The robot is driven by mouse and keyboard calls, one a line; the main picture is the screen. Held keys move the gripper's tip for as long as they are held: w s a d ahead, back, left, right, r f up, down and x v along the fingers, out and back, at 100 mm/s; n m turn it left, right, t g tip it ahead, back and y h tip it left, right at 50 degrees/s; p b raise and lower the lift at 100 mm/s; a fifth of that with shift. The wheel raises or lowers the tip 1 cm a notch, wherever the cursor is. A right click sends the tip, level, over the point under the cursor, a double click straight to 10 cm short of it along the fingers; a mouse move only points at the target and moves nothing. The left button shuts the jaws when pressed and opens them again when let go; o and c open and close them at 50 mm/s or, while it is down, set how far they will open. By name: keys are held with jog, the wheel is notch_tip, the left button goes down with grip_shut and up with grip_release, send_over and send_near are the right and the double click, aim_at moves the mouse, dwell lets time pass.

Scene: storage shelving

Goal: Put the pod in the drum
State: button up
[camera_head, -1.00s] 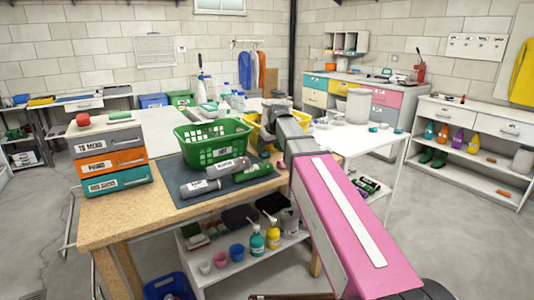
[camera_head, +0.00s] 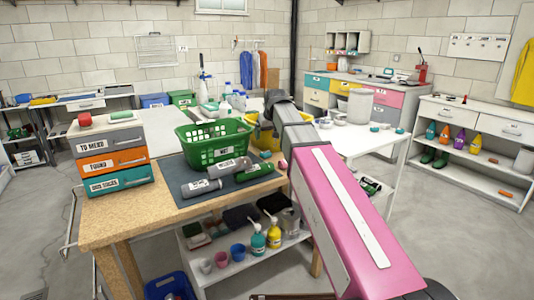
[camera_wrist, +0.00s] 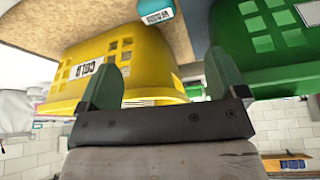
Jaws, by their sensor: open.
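My gripper (camera_wrist: 162,62) is open and empty in the wrist view, with its two dark green fingers apart. In that view a yellow basket labelled COLD (camera_wrist: 125,62) lies beyond the fingers, and a green basket (camera_wrist: 268,45) is at the right. A teal labelled item (camera_wrist: 156,10) sits at the top edge, near the baskets; I cannot tell whether it is the pod. In the head view my fingers are hidden behind the arm, near the yellow basket (camera_head: 262,137).
Stacked drawers (camera_head: 112,160) stand at the table's left. A white table (camera_head: 352,142) with small items lies right of my arm. Bare floor shows farther right.

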send_near(265, 157)
jog(key=shift+w+a+f, duration=0.15)
jog(key=shift+w+f, duration=0.1)
jog(key=shift+w, duration=0.15)
jog(key=shift+w+a+f, duration=0.15)
jog(key=shift+w+f, duration=0.05)
jog(key=shift+w, duration=0.2)
jog(key=shift+s+d+x, duration=0.1)
jog(key=shift+s+x, duration=0.05)
jog(key=shift+x, duration=1.15)
jog(key=shift+s+d+x, duration=0.1)
jog(key=shift+s+x, duration=0.05)
jog(key=shift+x, duration=1.1)
jog(key=shift+f, duration=0.2)
jog(key=c, duration=1.2)
jog(key=shift+o, duration=0.2)
jog(key=shift+s+r, duration=0.1)
